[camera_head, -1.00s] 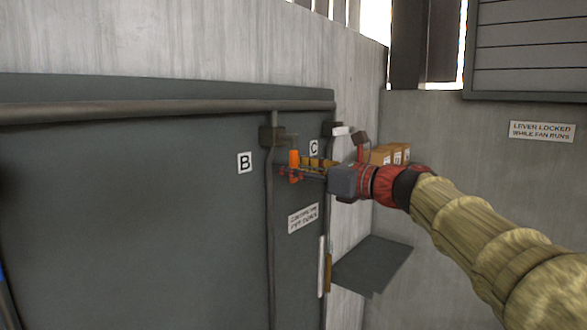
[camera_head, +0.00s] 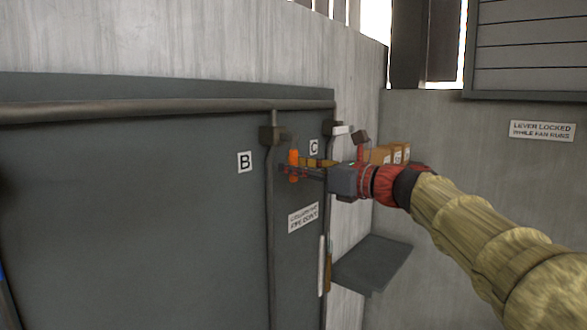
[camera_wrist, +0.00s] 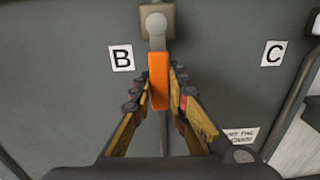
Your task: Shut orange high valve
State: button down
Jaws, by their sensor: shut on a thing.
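The orange valve handle (camera_head: 294,158) hangs from its pivot block (camera_head: 272,136) on the grey panel, to the right of the B label. In the wrist view the orange grip (camera_wrist: 158,80) points down below a pale metal arm (camera_wrist: 156,28) and a tan block. My gripper (camera_head: 296,172) reaches in from the right. Its fingers (camera_wrist: 160,92) are closed on both sides of the orange grip. They cover part of the handle in the head view.
A second valve block with a white handle (camera_head: 342,130) is near the C label. Boxes (camera_head: 392,153) stand behind my wrist. A grey shelf (camera_head: 372,264) juts out below my arm. A horizontal pipe (camera_head: 150,110) runs along the panel's top.

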jog(key=shift+w+d, duration=0.1)
dwell(0.3)
jog(key=w+d+r+n+b, duration=0.4)
jog(key=w+r+n+b, duration=0.1)
jog(key=n, duration=1.3)
jog(key=shift+r+b, duration=0.75)
jog(key=shift+b, duration=0.15)
jog(key=c, duration=1.7)
grip_release()
jog(key=shift+r, duration=0.1)
